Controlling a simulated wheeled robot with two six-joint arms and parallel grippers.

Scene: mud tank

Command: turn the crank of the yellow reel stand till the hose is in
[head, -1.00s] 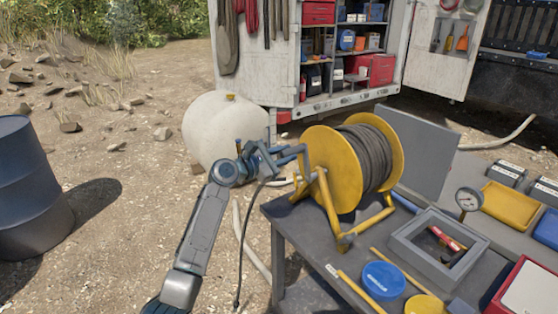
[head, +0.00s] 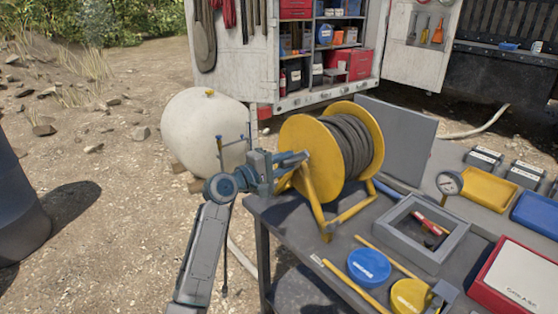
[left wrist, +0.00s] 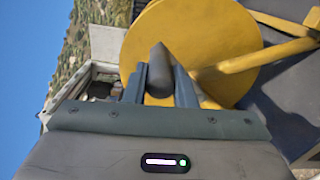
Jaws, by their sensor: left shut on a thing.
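The yellow reel stand (head: 300,132) stands on the workbench at its left end. Dark hose (head: 352,148) is wound in several turns between its two yellow discs. My left gripper (head: 300,158) is at the reel's left face, on the crank side. In the left wrist view its two fingers are shut on the dark cylindrical crank grip (left wrist: 160,70), with the yellow disc (left wrist: 205,45) behind it. The crank arm is mostly hidden by my gripper in the head view. A thin dark line hangs beside my left arm; I cannot tell if it is hose. My right gripper is not in view.
The workbench (head: 345,238) carries a grey open box (head: 402,240), a blue lid (head: 369,267), a gauge (head: 449,184) and trays to the right. A white tank (head: 205,130) stands behind my left arm. A blue drum (head: 20,215) is far left.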

